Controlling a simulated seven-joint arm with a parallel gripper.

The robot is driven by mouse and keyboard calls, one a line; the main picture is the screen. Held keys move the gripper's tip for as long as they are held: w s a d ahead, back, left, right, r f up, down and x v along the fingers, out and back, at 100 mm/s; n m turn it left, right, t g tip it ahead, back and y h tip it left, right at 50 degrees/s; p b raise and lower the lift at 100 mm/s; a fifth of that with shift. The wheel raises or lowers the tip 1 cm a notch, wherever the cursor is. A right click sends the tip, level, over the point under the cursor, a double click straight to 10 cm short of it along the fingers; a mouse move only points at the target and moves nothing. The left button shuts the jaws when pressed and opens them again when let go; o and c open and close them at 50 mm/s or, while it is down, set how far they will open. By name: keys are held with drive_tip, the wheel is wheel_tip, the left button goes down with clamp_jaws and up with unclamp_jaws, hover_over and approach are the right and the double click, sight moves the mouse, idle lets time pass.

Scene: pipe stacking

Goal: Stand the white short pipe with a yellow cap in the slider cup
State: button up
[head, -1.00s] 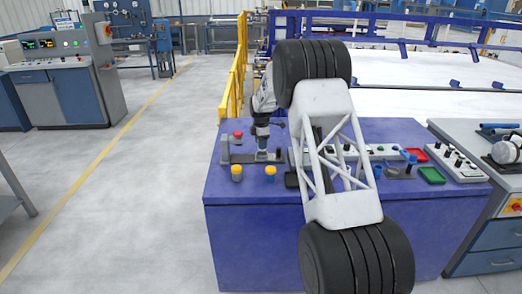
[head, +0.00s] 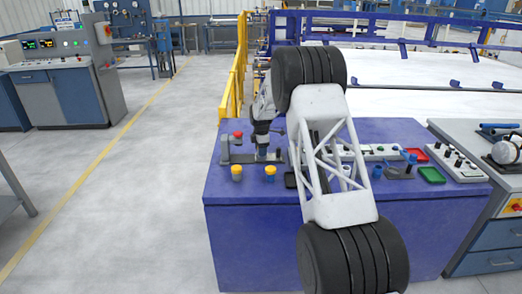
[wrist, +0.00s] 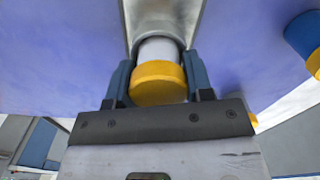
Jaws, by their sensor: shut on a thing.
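My gripper (wrist: 158,85) has its blue fingers closed on both sides of the white short pipe (wrist: 159,48), at its yellow cap (wrist: 158,82), in the wrist view. The pipe's far end meets the rounded grey cup of the slider (wrist: 160,14). I cannot tell how deep the pipe sits in it. In the head view my gripper (head: 262,153) is low over the grey slider fixture (head: 240,158), at the left of the blue bench. The held pipe is not clear there.
Two yellow-capped pieces (head: 237,173) (head: 270,172) stand at the bench's front left. A red knob (head: 238,135) rises beside the fixture. My arm's links hide the bench's middle.

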drive_tip(key=o, duration=0.9)
drive_tip(key=shift+f, duration=0.1)
wheel_tip(320, 180, up, 12)
idle(0.3)
drive_tip(key=shift+r, duration=0.2)
idle(0.6)
